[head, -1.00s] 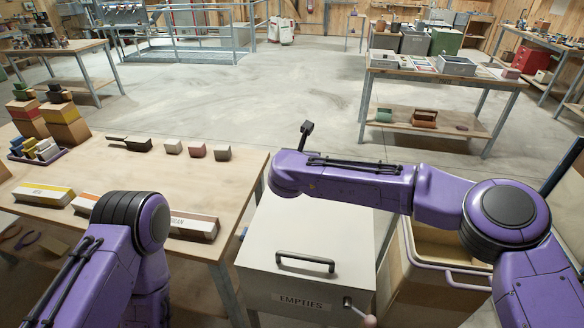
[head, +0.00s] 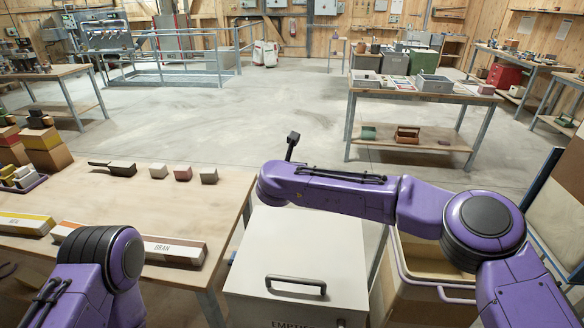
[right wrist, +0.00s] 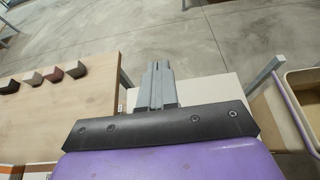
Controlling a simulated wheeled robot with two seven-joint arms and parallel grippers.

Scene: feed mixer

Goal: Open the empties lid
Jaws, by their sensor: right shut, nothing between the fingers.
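The empties box is a pale grey bin with a flat lid (head: 325,252), which lies shut. A dark bar handle (head: 296,286) is on the lid near its front edge. The EMPTIES label (head: 291,324) on the box front is cut off by the bottom of the head view. My right gripper (right wrist: 157,68) shows in the right wrist view, shut and empty, over the table side of the pale lid (right wrist: 212,90). In the head view my right arm crosses behind the handle and its gripper is hidden. My left gripper is out of view; only its arm shows.
A wooden table (head: 150,190) with several small blocks and labelled bars stands left of the box. A beige bin (head: 425,270) with a purple handle stands to the right. Open concrete floor lies beyond, with another workbench (head: 425,92) further back.

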